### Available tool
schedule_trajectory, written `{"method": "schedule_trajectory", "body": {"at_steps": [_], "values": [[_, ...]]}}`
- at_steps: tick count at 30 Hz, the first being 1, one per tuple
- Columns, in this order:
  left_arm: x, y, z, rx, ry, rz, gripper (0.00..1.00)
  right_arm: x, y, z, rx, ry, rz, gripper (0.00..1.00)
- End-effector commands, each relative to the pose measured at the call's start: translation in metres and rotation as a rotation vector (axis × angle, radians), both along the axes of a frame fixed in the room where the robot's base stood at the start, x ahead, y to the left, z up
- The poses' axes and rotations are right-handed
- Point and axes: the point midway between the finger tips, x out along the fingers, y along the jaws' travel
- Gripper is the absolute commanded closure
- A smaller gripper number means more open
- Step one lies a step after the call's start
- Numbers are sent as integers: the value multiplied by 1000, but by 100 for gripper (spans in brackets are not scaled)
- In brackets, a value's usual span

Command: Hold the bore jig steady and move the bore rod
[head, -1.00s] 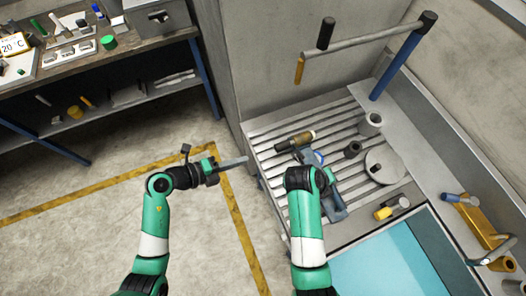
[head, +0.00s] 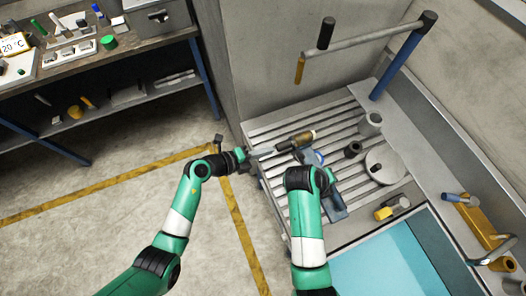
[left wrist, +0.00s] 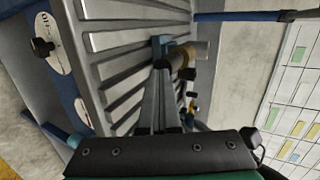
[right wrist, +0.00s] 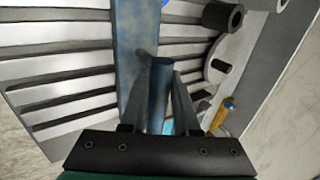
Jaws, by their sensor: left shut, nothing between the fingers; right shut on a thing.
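The bore jig (head: 335,200) is a blue-grey piece on the slatted metal grate, partly hidden by my right arm. In the right wrist view it is a long blue bar (right wrist: 135,40) with a round blue post. My right gripper (right wrist: 160,68) is shut on that post. The bore rod (head: 302,139), as I take it, is a dark cylinder with a brass-brown end, lying at the jig's far end. In the left wrist view it shows as a tan and dark cylinder (left wrist: 192,56) beyond the fingertips. My left gripper (head: 272,151) is shut and empty, pointing at the rod; contact cannot be told.
The grate (head: 262,128) also bears a grey disc (head: 388,165), a dark ring (head: 352,149) and a grey cup (head: 370,124). A yellow-and-grey piece (head: 392,207) lies by the teal basin (head: 385,262). A blue post with a crossbar (head: 395,65) rises behind. Open floor lies left.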

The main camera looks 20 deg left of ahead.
Motion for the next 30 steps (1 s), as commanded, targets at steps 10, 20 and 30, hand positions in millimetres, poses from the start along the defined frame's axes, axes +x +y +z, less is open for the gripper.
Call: {"method": "schedule_trajectory", "body": {"at_steps": [10, 20, 30], "values": [[4, -4, 0, -1, -1, -1, 100, 0, 2, 1, 2, 0, 5, 100], [-10, 8, 2, -1, -1, 2, 100, 0, 1, 1, 2, 0, 5, 100], [-71, 58, 33, -1, -3, 5, 100, 0, 1, 1, 1, -1, 3, 100]]}}
